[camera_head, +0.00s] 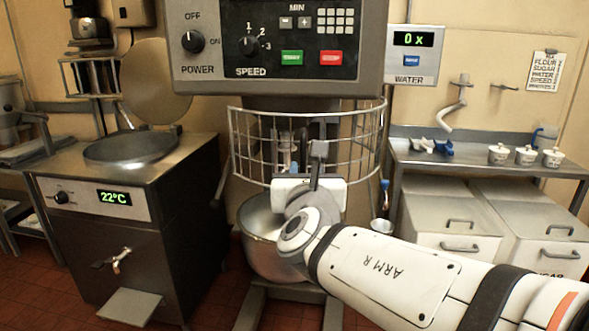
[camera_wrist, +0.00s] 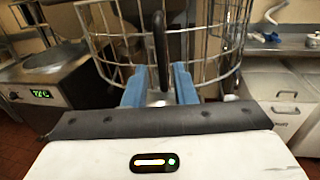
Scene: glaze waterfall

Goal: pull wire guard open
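The wire guard (camera_head: 255,150) is a round cage of metal bars around the mixer above the bowl (camera_head: 262,238). It also shows in the wrist view (camera_wrist: 208,60), across the top. A dark upright handle (camera_wrist: 159,45) stands at the front of the guard. My gripper (camera_wrist: 158,82) has two blue fingers, apart, one on each side of the handle's lower part. Gaps show between the fingers and the handle, so it looks open around it. In the head view my arm and wrist hide the front of the guard and part of the bowl.
A mixer control panel (camera_head: 280,45) hangs above the guard. A fryer-like unit (camera_head: 110,200) reading 22°C stands left. A metal side table (camera_head: 480,158) with small white tubs and a wall water panel (camera_head: 412,50) are on the right. White bins (camera_head: 455,215) stand below the table.

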